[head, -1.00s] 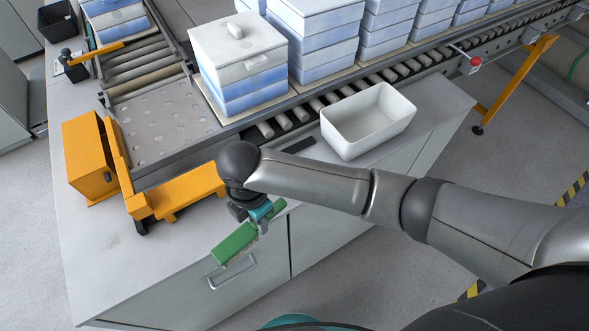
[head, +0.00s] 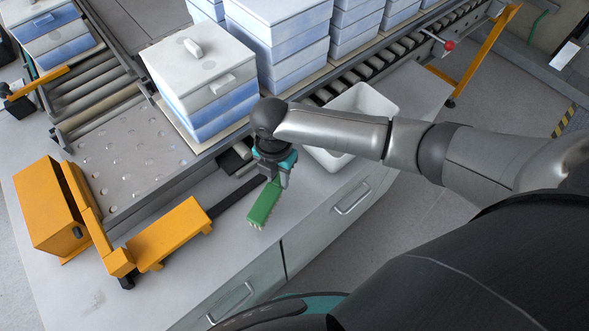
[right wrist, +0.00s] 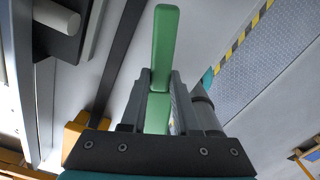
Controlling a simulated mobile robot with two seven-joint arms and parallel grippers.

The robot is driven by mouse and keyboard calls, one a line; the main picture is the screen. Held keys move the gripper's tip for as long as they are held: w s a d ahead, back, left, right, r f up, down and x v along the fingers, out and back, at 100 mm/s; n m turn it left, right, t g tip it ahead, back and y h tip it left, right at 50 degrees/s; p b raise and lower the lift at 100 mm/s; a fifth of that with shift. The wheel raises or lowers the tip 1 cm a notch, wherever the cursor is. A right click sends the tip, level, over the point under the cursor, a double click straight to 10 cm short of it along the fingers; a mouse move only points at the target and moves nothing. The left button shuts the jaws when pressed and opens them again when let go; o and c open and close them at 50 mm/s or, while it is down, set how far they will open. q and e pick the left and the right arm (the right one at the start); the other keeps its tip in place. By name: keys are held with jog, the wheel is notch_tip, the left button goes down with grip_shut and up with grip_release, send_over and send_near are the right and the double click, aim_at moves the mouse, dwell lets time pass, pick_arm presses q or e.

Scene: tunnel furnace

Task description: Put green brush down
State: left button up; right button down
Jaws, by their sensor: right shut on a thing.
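The green brush (head: 263,204) hangs from my right gripper (head: 271,172) in the head view, with its pale bristles at the lower end. It is over the grey worktop (head: 222,252), near the front edge. I cannot tell whether the brush touches the top. In the right wrist view the green brush (right wrist: 164,45) sits between the two fingers of my right gripper (right wrist: 160,95), which are closed on it. My left gripper is not in view.
A white bin (head: 367,100) stands behind my right arm, partly hidden by it. An orange stop mechanism (head: 165,236) stands on the worktop to the left. Stacked white and blue boxes (head: 205,75) are on the conveyor behind. The worktop's front left is mostly clear.

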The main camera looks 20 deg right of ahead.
jog(key=d, duration=0.1)
jog(key=w+d, duration=0.1)
jog(key=d, duration=0.1)
jog(key=w+d, duration=0.1)
jog(key=d, duration=0.1)
notch_tip(320, 180, down, 3)
jog(key=shift+s+a+f, duration=0.1)
jog(key=shift+f, duration=0.1)
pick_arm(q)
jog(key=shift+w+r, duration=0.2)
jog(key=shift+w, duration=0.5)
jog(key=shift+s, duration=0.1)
pick_arm(e)
jog(key=shift+f, duration=0.1)
jog(key=c, duration=0.7)
grip_release()
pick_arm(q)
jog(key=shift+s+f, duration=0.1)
pick_arm(e)
jog(key=shift+o, duration=0.2)
